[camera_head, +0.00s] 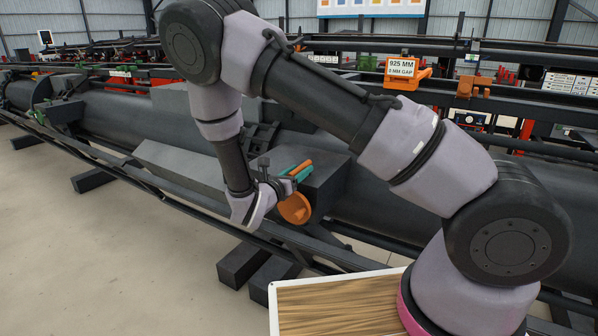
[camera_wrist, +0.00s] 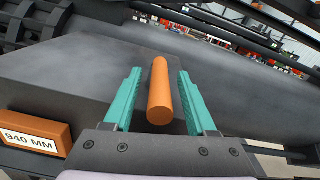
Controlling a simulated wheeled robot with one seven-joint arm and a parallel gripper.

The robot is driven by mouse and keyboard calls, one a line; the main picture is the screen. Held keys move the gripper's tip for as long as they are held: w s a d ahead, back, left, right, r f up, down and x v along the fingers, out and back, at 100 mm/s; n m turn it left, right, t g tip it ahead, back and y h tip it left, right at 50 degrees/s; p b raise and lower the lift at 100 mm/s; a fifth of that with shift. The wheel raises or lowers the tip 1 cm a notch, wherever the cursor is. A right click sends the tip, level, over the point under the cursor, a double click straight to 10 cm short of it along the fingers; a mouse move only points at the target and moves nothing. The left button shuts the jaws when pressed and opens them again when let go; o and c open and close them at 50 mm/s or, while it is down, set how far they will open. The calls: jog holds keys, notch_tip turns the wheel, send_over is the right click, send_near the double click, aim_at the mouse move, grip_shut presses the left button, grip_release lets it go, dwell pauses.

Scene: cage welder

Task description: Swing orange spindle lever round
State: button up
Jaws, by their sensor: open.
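The orange lever bar (camera_wrist: 160,92) is a round rod that shows between my teal fingers in the wrist view. My gripper (camera_wrist: 160,74) is open, with one finger on each side of the bar and a visible gap on both sides. In the head view, my gripper (camera_head: 299,171) is at the dark machine block, beside the orange bar (camera_head: 304,165). An orange disc (camera_head: 295,208) is on the block's near face, just below my gripper. How the bar joins the disc is hidden.
An orange block labelled 940 MM (camera_wrist: 38,132) sits at the left in the wrist view. A dark rail (camera_head: 190,205) runs along the machine's front. Open floor (camera_head: 90,240) lies at the left.

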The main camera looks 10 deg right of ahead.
jog(key=shift+w, duration=0.15)
grip_shut()
dwell(1.4)
